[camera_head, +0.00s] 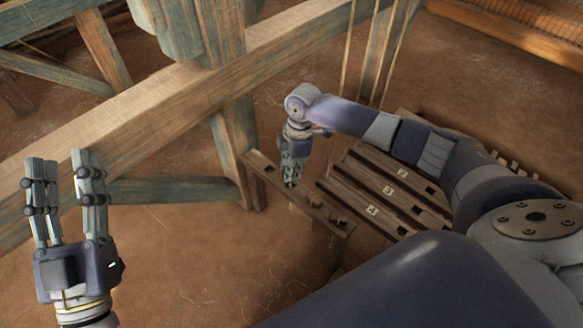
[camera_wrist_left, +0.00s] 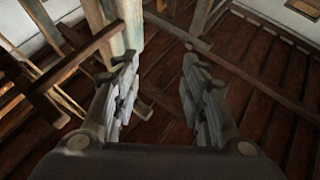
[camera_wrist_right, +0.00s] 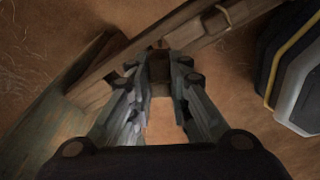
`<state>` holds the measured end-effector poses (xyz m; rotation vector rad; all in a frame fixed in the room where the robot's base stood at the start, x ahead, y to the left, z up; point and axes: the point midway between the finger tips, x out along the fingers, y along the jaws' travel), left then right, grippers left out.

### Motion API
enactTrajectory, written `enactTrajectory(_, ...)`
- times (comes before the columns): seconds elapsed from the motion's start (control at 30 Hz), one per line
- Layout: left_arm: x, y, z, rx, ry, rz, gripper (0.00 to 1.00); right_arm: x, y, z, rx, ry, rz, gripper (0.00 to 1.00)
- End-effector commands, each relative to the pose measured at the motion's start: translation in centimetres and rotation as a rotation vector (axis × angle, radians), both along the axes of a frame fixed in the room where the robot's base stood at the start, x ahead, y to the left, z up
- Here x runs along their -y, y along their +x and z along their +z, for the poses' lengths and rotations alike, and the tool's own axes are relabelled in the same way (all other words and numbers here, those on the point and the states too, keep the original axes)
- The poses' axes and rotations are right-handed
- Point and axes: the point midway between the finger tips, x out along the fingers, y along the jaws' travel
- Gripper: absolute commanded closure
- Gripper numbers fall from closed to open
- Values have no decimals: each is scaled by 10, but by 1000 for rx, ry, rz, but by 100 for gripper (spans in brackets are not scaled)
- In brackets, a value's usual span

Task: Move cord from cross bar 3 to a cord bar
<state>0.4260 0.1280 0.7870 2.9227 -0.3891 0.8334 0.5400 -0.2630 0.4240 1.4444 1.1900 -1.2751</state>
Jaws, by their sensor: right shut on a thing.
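My right gripper (camera_head: 289,182) points down at a narrow wooden bar (camera_head: 325,212) with small pegs or blocks on it. In the right wrist view its fingers (camera_wrist_right: 158,85) close around a brown piece (camera_wrist_right: 159,68) at that bar; whether this is a peg or a cord end is not clear. A thin cord loop (camera_wrist_right: 226,14) shows on the bar further along. Several parallel wooden bars with number plates lie to the right; the plate on the middle one (camera_head: 388,190) looks like 3. My left gripper (camera_head: 64,172) is open and empty, fingers upward.
A thick wooden beam (camera_head: 130,120) crosses diagonally, with a post (camera_head: 235,145) beside the narrow bar. Thin vertical cords (camera_head: 348,50) hang above the numbered bars. Bare brown floor (camera_head: 190,260) lies in front.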

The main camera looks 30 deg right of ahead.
Motion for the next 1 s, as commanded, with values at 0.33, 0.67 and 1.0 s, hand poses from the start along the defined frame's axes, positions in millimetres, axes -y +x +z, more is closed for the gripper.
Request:
enactTrajectory(0.33,-1,-15,19,122,-36,-7,60,0,0,-22,-2,0,0,100)
enactTrajectory(0.67,-3,-31,35,233,-69,-14,60,0,0,-37,-2,0,-1,100)
enactTrajectory(1.0,-5,-40,43,292,-86,-17,60,-1,0,-44,-1,1,0,100)
